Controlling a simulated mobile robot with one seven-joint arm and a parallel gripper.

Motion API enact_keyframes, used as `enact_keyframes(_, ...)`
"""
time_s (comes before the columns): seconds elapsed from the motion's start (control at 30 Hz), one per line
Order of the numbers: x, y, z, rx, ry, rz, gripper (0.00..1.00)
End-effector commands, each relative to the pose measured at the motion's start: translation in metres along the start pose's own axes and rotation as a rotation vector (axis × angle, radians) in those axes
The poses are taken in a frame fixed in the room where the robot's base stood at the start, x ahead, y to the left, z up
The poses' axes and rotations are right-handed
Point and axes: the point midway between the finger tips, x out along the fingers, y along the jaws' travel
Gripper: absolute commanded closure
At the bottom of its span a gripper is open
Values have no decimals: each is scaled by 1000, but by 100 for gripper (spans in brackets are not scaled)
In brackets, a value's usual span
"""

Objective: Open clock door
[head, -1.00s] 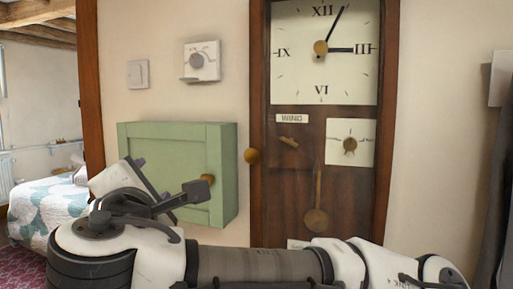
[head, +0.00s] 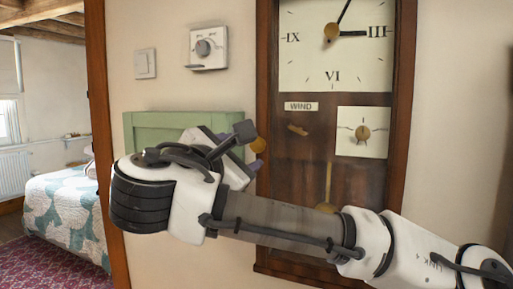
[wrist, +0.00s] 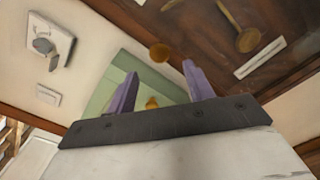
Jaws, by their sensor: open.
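The tall wooden clock (head: 330,165) stands against the wall, with a white dial, a pendulum and a round brass knob (head: 258,145) on its left edge. The clock door looks shut. My gripper (wrist: 160,69) is open and empty. In the wrist view the clock knob (wrist: 160,52) shows between and just beyond the tips of the purple fingers. In the head view my gripper is just left of the clock, close to the knob; whether a finger touches it cannot be told.
A green wall cabinet (head: 150,130) with its own brass knob (wrist: 152,102) is behind my gripper, partly hidden. A thermostat (head: 207,48) and a light switch (head: 145,64) are above it. A bed (head: 65,205) stands through the opening at left.

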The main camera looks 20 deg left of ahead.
Motion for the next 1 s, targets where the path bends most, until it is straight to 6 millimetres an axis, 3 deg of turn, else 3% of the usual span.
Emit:
enact_keyframes(0.2,47,1,3,-1,0,-3,48)
enact_keyframes(0.4,72,1,2,0,0,-2,48)
enact_keyframes(0.8,80,0,0,0,0,0,48)
enact_keyframes(1.0,80,0,0,0,0,0,73)
